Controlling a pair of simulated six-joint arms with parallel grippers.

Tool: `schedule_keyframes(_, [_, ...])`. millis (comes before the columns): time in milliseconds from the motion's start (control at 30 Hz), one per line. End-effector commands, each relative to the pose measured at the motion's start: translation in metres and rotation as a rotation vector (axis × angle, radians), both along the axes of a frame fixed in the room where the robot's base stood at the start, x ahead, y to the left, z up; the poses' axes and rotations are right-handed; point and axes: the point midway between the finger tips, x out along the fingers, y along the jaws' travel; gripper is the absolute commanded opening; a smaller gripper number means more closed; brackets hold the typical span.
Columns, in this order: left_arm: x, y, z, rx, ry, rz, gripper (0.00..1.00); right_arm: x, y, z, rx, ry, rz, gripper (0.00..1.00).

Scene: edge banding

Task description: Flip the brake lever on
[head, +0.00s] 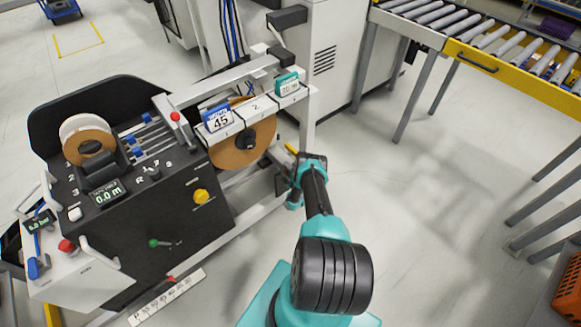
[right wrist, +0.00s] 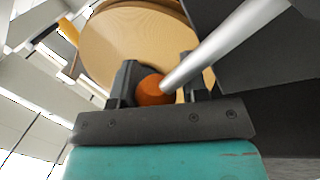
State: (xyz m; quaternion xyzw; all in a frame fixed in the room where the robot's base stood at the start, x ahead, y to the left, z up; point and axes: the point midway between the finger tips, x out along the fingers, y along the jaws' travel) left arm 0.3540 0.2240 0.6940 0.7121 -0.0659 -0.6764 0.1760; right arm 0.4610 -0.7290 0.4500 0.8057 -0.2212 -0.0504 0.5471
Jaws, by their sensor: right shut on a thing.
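The brake lever shows in the right wrist view as a silver rod (right wrist: 225,42) ending in an orange ball knob (right wrist: 152,89). My right gripper (right wrist: 158,92) has its two dark fingers on either side of the knob and is shut on it. In the head view my right gripper (head: 288,184) is low at the right side of the black edge-banding machine, below the brown roll (head: 243,150). There the lever is hidden by the gripper and arm. My left gripper is not in view.
The machine's control panel (head: 125,180) has a spool, knobs and a display. A red-knobbed lever (head: 175,117) stands on top. A roller conveyor (head: 480,45) is at the upper right. The floor between (head: 400,190) is clear.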

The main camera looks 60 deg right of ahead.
Motion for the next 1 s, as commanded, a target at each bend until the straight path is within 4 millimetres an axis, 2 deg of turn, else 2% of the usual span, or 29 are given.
schedule_keyframes(233, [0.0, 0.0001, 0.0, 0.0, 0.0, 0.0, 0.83, 0.0027, 0.0037, -0.0016, -0.079, 0.023, -0.004, 0.0])
schedule_keyframes(667, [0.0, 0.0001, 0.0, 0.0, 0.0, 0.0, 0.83, 0.003, 0.0048, -0.0025, -0.091, 0.028, -0.004, 0.0])
schedule_keyframes(700, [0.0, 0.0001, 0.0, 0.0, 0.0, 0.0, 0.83, 0.003, 0.0048, -0.0026, -0.09, 0.028, -0.004, 0.44])
schedule_keyframes(900, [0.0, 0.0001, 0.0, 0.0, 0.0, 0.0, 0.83, 0.0035, 0.0062, -0.0032, -0.087, 0.028, -0.002, 0.63])
schedule_keyframes(1000, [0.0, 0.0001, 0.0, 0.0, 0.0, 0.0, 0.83, 0.0039, 0.007, -0.0037, -0.086, 0.029, 0.0, 0.65])
